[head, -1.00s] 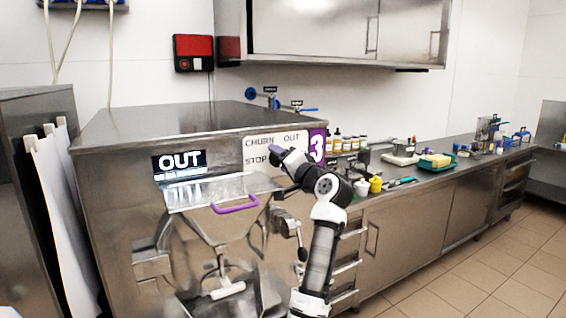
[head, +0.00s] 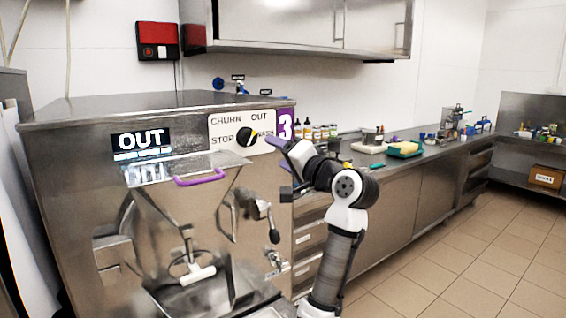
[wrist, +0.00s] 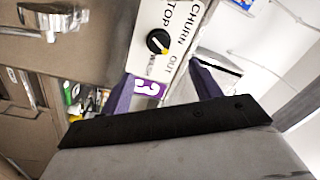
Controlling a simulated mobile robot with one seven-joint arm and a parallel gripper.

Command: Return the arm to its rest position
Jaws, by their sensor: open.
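My white and black arm (head: 347,210) is raised and bent in front of the batch freezer (head: 70,185). My gripper (head: 277,145) has purple fingers and points left, near the right edge of the freezer's control panel. In the wrist view my gripper (wrist: 163,88) is open, with its two fingers apart and nothing held between them. The black selector knob (head: 247,137) shows beside the gripper, apart from it. In the wrist view the knob (wrist: 158,42) lies beyond the fingers, with a yellow mark. The freezer's display (head: 141,141) reads OUT.
The freezer's hopper lid with a purple handle (head: 201,178) and a lever (head: 272,225) stand out at the front. A steel counter (head: 440,155) with bottles and a green tray (head: 405,150) runs right. Tiled floor (head: 470,255) is clear at right.

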